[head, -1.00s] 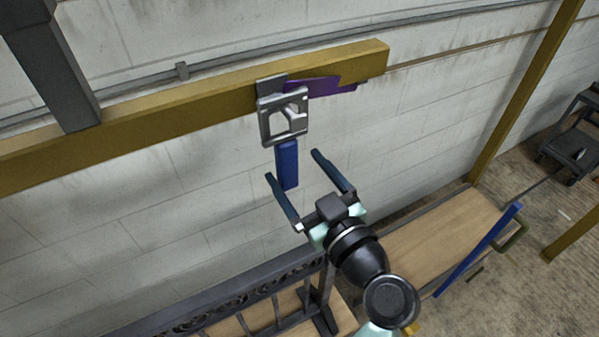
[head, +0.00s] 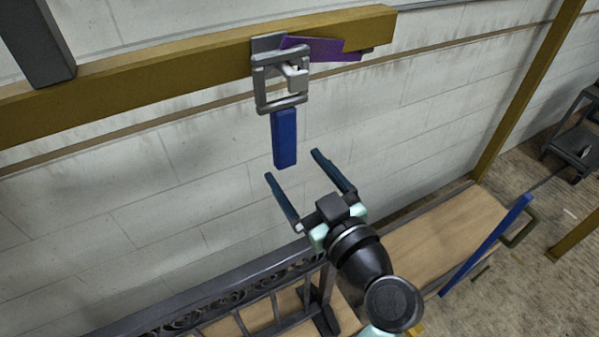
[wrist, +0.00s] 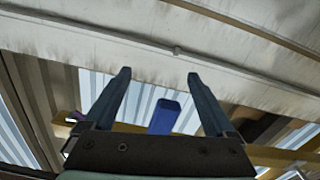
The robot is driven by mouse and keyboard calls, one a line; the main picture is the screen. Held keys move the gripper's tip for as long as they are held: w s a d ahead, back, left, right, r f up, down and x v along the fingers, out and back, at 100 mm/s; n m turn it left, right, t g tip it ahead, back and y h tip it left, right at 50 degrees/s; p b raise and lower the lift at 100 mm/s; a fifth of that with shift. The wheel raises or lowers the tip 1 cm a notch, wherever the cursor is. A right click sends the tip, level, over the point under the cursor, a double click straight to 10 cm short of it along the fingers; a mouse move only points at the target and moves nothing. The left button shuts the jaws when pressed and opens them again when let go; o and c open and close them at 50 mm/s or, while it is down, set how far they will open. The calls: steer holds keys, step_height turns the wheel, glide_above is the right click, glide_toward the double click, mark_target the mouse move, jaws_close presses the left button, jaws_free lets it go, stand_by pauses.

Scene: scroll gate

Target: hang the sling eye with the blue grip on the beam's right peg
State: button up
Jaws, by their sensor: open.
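The sling eye (head: 259,82) is a grey square metal frame with a blue grip (head: 285,138) hanging straight below it. The frame is around the light grey peg (head: 297,75) on the yellow beam (head: 180,62), near the beam's right end. My gripper (head: 293,164) is open and empty, its two dark fingers apart. In the head view the fingertips are just below the grip's lower end. In the wrist view the blue grip (wrist: 165,116) shows between the open fingers (wrist: 158,75), apart from both.
A purple plate (head: 325,48) is on the beam right of the peg. A dark ornate railing (head: 215,307) and wooden boards (head: 440,235) lie below. A blue bar (head: 487,245) leans at right. The pale wall is behind.

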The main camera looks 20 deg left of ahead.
step_height(320, 180, down, 4)
steer(key=b, duration=0.4)
steer(key=shift+r, duration=0.1)
steer(key=b+v, duration=0.3)
steer(key=v, duration=0.8)
stand_by(0.6)
stand_by(1.3)
